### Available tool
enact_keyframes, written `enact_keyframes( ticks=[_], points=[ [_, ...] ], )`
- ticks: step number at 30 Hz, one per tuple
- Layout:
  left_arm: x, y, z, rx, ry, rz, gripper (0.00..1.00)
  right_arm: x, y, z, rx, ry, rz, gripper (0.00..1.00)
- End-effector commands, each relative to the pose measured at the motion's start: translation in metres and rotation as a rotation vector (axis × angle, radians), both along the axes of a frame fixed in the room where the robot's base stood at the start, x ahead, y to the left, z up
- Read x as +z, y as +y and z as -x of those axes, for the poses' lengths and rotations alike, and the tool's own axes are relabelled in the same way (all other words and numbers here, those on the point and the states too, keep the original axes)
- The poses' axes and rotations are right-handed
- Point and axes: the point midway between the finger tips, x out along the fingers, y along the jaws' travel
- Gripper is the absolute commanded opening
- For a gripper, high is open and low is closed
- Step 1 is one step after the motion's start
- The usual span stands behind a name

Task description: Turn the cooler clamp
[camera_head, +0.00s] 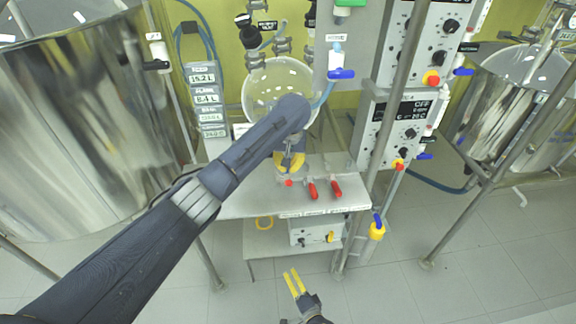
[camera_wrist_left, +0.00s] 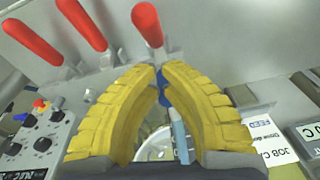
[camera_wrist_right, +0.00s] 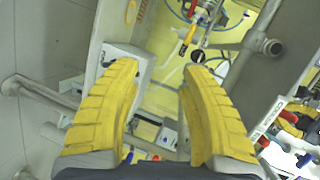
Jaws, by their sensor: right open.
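Red-handled clamps (camera_head: 312,189) stand in a row along the front of the metal table. My left gripper (camera_head: 289,163) is over the table at the leftmost clamp, whose red end (camera_head: 289,182) shows just below its fingers. In the left wrist view, that clamp's red handle (camera_wrist_left: 147,24) rises right beyond the yellow fingertips, which are drawn close together with a narrow gap. Whether they grip the clamp's stem cannot be told. The other two red handles (camera_wrist_left: 83,24) are beside it. My right gripper (camera_head: 294,283) is open and empty, low in front of the table.
A round glass vessel (camera_head: 262,82) stands behind my left gripper. Control boxes (camera_head: 397,130) with knobs are to the right. Large shiny reactors stand at left (camera_head: 85,125) and right (camera_head: 490,105). Metal posts flank the table (camera_head: 235,205). The floor (camera_head: 400,270) at front right is clear.

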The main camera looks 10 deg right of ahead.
Motion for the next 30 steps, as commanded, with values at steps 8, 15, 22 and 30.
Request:
enact_keyframes(
  ticks=[8, 15, 22, 30],
  points=[
    [0.0, 0.0, 0.0, 0.0, 0.0, 0.0, 0.0, -0.15, -0.068, 0.133, 0.282, 0.269, 0.629, 0.42],
    [0.0, 0.0, 0.0, 0.0, 0.0, 0.0, 0.0, -0.229, -0.129, 0.267, 0.617, 0.477, 1.001, 0.42],
    [0.0, 0.0, 0.0, 0.0, 0.0, 0.0, 0.0, -0.261, -0.171, 0.369, 0.901, 0.607, 1.185, 0.42],
    [0.0, 0.0, 0.0, 0.0, -0.004, 0.0, 0.0, -0.27, -0.193, 0.423, 1.066, 0.666, 1.256, 0.42]
  ],
)
